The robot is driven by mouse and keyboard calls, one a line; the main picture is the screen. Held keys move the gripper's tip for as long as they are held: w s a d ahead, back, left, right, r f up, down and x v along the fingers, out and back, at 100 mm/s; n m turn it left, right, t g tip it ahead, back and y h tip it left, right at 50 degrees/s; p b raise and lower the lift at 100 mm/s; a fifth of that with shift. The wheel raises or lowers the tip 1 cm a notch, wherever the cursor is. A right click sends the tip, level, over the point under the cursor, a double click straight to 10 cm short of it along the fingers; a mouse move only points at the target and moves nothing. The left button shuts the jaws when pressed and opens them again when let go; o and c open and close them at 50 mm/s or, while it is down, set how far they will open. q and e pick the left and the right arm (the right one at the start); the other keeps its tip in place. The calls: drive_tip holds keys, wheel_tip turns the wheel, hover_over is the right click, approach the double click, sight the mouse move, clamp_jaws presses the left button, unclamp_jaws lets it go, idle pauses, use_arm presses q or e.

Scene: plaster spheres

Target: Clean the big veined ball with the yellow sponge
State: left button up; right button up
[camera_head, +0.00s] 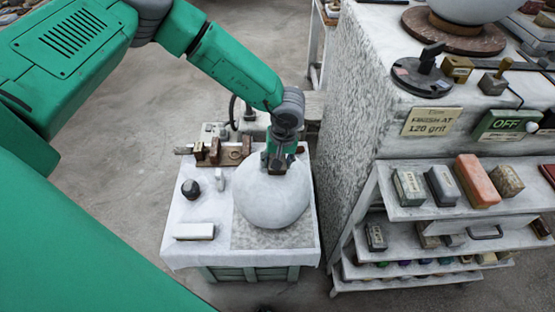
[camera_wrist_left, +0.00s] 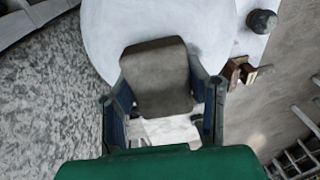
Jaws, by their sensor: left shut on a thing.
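A big pale grey ball (camera_head: 270,203) rests on a speckled slab on the white-topped stand; its veins are hardly visible. It also fills the upper middle of the left wrist view (camera_wrist_left: 110,35). My left gripper (camera_head: 280,158) points down at the ball's upper back part. Its fingers are shut on a dull grey-brown block (camera_wrist_left: 160,70), which looks like the sponge, though no clear yellow shows. The block lies over the ball's top in the head view; I cannot tell whether it touches. My right gripper is not in view.
The white stand top (camera_head: 185,255) holds a dark round knob (camera_head: 190,188), a white block (camera_head: 194,231) and a wooden rack (camera_head: 225,155) with small blocks. A speckled stone block (camera_head: 345,130) and shelves (camera_head: 410,212) of abrasive bricks stand close on the right. Open floor lies left.

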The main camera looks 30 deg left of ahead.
use_arm(q)
drive_tip(key=shift+a+f+b, duration=0.1)
drive_tip(key=shift+f+b, duration=0.2)
drive_tip(key=shift+f, duration=0.3)
drive_tip(key=shift+s, duration=0.1)
drive_tip(key=shift+s+d+p, duration=0.3)
drive_tip(key=shift+p, duration=0.1)
drive_tip(key=shift+s+d+f, duration=0.1)
drive_tip(key=shift+s+d, duration=0.2)
drive_tip(key=shift+s, duration=0.15)
drive_tip(key=shift+w+a, duration=0.35)
drive_tip(key=shift+w, duration=0.2)
drive_tip(key=shift+w+a+r, duration=0.15)
drive_tip(key=shift+w+a, duration=0.3)
drive_tip(key=shift+w, duration=0.15)
drive_tip(key=shift+w+a+r, duration=0.1)
drive_tip(key=shift+w+a, duration=0.3)
drive_tip(key=shift+w, duration=0.2)
